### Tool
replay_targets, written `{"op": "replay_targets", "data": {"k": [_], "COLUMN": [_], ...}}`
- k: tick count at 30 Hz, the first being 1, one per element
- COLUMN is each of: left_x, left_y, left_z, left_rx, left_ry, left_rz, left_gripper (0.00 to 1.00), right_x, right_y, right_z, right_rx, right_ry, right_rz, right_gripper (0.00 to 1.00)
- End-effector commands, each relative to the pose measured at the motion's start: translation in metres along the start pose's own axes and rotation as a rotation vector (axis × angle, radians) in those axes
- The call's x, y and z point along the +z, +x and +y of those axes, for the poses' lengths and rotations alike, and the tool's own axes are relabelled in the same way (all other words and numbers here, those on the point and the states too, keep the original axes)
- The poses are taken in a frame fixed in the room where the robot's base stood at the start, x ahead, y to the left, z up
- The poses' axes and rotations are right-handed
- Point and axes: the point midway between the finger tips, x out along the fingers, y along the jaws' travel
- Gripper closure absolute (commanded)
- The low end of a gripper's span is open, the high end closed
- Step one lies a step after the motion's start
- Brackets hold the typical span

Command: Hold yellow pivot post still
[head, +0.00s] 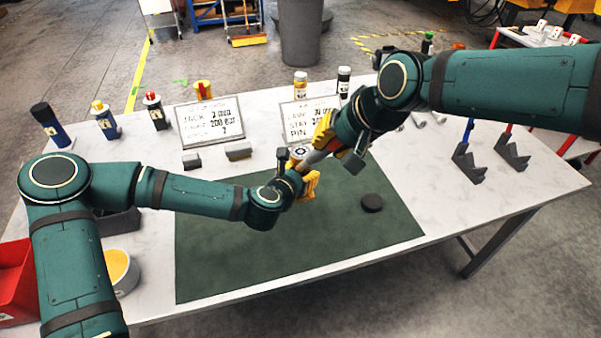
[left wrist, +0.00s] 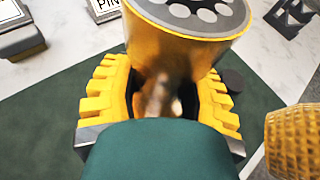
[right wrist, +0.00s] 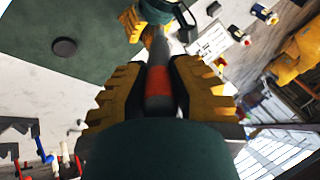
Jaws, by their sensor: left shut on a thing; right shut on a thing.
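The yellow pivot post (left wrist: 185,50) stands large between the jaws of my left gripper (left wrist: 160,95) in the left wrist view. Its grey top has a ring of pale holes. In the head view that top (head: 300,151) shows just above my left gripper (head: 300,180), which is shut on the post. My right gripper (head: 330,145) is beside it, to the upper right. In the right wrist view my right gripper (right wrist: 160,90) is shut on a dark grey tool with an orange-red band (right wrist: 160,85). The tool points toward the left gripper; whether it touches the post is unclear.
A dark green mat (head: 240,270) covers the middle of the white table, with a black disc (head: 372,203) on it. Two signs (head: 210,118), bottles and grey blocks stand behind. Grey brackets (head: 468,163) stand right; a red bin (head: 15,280) is left. The mat's front is clear.

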Motion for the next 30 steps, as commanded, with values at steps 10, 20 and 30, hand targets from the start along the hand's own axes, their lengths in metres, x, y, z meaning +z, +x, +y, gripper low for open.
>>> {"op": "replay_targets", "data": {"k": [10, 20, 30], "left_x": [-0.014, -0.027, -0.04], "left_y": [0.006, 0.011, 0.017], "left_z": [0.0, 0.0, 0.0], "left_rx": [0.0, 0.0, 0.0], "left_ry": [0.001, 0.001, 0.001], "left_rz": [-0.003, -0.003, -0.004], "left_gripper": [0.97, 0.97, 0.97], "right_x": [0.004, 0.008, 0.012], "right_y": [0.012, 0.021, 0.032], "right_z": [0.006, 0.012, 0.018], "right_rx": [0.0, 0.0, 0.0], "right_ry": [0.0, 0.0, 0.0], "right_rz": [0.0, 0.0, 0.0], "right_gripper": [1.0, 1.0, 1.0]}}
